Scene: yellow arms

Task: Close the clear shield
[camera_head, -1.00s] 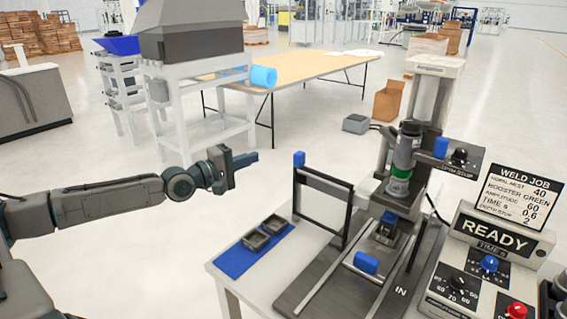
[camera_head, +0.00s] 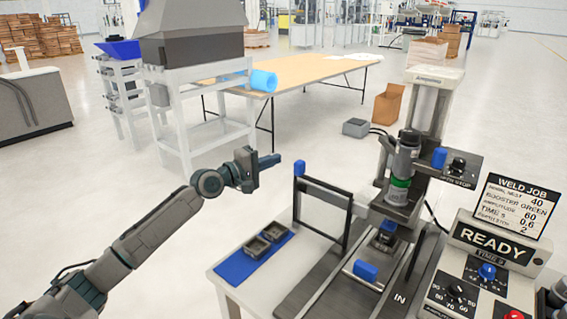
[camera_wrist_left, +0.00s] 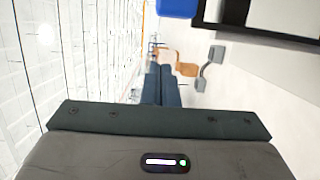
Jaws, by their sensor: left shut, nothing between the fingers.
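The clear shield (camera_head: 322,205) is a dark upright frame with a see-through pane, standing on the left side of the welding press. A blue knob (camera_head: 299,168) sits on its upper left corner. The knob also shows at the top of the left wrist view (camera_wrist_left: 178,8), with part of the dark frame (camera_wrist_left: 262,22) to its right. My left gripper (camera_head: 272,160) is shut and empty, pointing right, a short way left of the blue knob and apart from it in the head view. Its shut fingers (camera_wrist_left: 161,85) show in the left wrist view. My right gripper is not in view.
The press (camera_head: 403,165) stands behind a slide with a blue-handled carriage (camera_head: 366,270). A blue mat (camera_head: 236,266) with two grey parts lies left of the shield. A control box (camera_head: 490,250) reading READY stands at the right. The floor around my left arm is clear.

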